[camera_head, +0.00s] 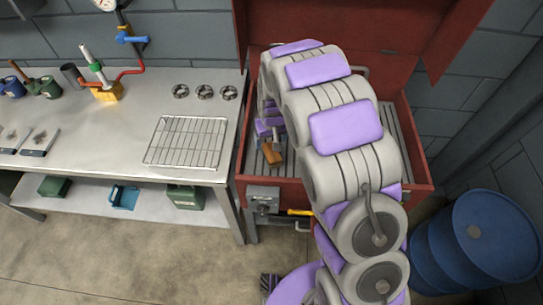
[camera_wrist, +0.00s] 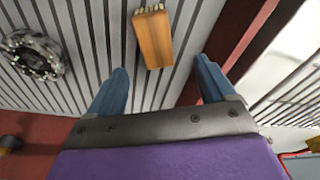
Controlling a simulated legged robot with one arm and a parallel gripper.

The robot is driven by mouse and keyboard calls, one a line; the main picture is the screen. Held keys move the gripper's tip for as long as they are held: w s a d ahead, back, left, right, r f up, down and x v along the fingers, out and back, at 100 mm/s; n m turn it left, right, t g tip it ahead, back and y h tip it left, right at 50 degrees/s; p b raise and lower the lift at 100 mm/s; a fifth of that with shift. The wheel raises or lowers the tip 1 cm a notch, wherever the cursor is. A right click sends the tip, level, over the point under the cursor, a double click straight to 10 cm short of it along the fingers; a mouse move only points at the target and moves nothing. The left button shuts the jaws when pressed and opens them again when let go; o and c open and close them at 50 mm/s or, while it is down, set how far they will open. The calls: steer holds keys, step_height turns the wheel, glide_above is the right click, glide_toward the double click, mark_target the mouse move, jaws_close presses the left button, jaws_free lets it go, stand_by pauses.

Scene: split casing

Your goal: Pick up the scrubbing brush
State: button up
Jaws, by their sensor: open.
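The scrubbing brush (camera_wrist: 155,40) has an orange-brown wooden block with pale bristles at its top end in the wrist view. It lies on the grey ribbed floor of the red basin. In the head view the brush (camera_head: 272,155) shows at the left inside of the basin, just below my gripper (camera_head: 274,140). In the wrist view my gripper (camera_wrist: 160,72) is open and empty, its two blue-grey fingers spread apart. The brush is just beyond the fingertips, roughly between their lines, with no visible contact.
The red basin (camera_head: 342,192) has raised walls and an open lid behind. A round metal part (camera_wrist: 35,55) lies left of the brush in the wrist view. A workbench (camera_head: 100,160) with a wire rack (camera_head: 187,142) stands left, and a blue drum (camera_head: 485,240) stands right.

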mark_target(272, 152)
steer(key=f, duration=0.3)
steer(key=f+b, duration=0.1)
steer(key=shift+w+a+f, duration=0.15)
steer(key=shift+w+f, duration=0.2)
steer(key=shift+w+d+f+b, duration=0.15)
steer(key=shift+f+b, duration=0.25)
steer(key=shift+f, duration=0.85)
steer(key=shift+w+d+f+b, duration=0.15)
steer(key=shift+f+b, duration=0.25)
steer(key=shift+f, duration=0.85)
steer(key=shift+a+f, duration=0.1)
steer(key=shift+f, duration=0.15)
steer(key=shift+c, duration=0.2)
steer(key=c, duration=1.2)
